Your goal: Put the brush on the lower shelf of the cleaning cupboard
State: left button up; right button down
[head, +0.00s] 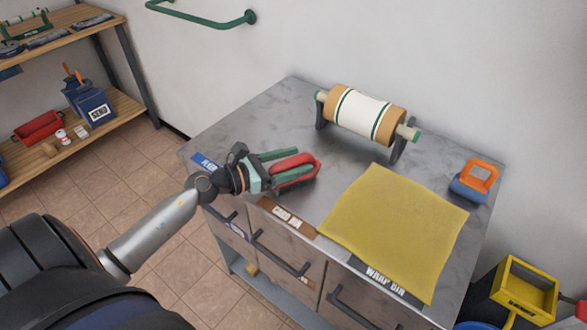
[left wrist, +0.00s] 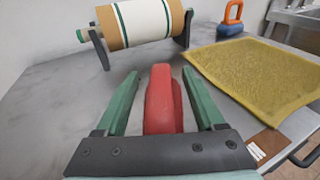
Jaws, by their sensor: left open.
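My left gripper (head: 298,163) is over the left part of the grey counter (head: 235,135), with its green fingers apart. A red object (head: 293,161) lies between the fingers; the left wrist view also shows this red object (left wrist: 163,100), with a gap to each finger. I cannot tell whether it is the brush. No brush is clearly recognisable elsewhere. I cannot identify the cleaning cupboard in these views. My right gripper is not in view.
A paper roll on a stand (head: 360,112), a yellow sheet (head: 395,230) and a blue and orange item (head: 475,182) occupy the counter. Drawers with dark handles (head: 280,255) are below. A wooden rack (head: 125,100) stands left across tiled floor. A yellow crate (head: 525,292) is at lower right.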

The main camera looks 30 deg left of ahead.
pick_arm(q)
grip_shut()
dwell(0.7)
